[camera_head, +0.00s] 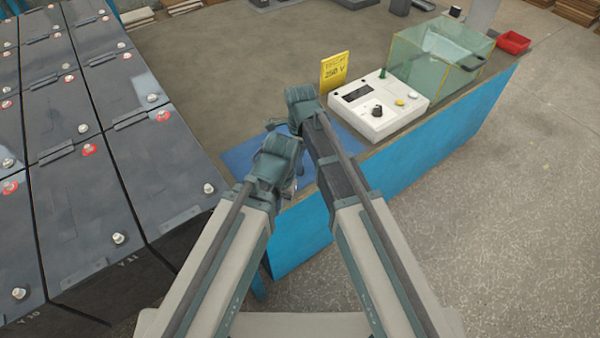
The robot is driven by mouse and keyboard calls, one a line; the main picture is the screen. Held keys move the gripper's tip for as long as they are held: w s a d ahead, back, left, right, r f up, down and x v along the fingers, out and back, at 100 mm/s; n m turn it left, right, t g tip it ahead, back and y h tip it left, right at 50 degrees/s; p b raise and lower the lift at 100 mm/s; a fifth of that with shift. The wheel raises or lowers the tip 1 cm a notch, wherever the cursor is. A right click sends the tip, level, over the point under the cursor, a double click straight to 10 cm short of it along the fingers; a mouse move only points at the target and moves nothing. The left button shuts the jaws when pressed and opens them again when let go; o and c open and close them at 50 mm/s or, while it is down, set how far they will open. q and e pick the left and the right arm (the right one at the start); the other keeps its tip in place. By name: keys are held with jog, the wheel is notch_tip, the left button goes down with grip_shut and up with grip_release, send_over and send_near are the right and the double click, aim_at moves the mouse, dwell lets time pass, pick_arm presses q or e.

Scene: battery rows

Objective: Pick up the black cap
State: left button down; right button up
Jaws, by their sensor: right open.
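I cannot single out the black cap for certain. A black knob-like piece (377,110) sits on the white instrument box (365,122). A small dark round thing (455,11) shows at the top behind the glass tank. My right gripper (300,96) is over the table's near left part, left of the instrument box; it is open, and its fingertips are hard to make out. My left gripper (280,146) is just below and left of it, over the blue mat (241,160). Its fingers are partly hidden, and I see nothing held in either gripper.
Rows of large dark batteries (72,215) with terminals fill the left. The table (215,65) has a blue side. The table's middle is clear.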

notch_tip(320, 180, down, 3)
jog(key=shift+f+b, duration=0.15)
jog(key=shift+b, duration=1.05)
jog(key=shift+s, duration=0.1)
grip_shut()
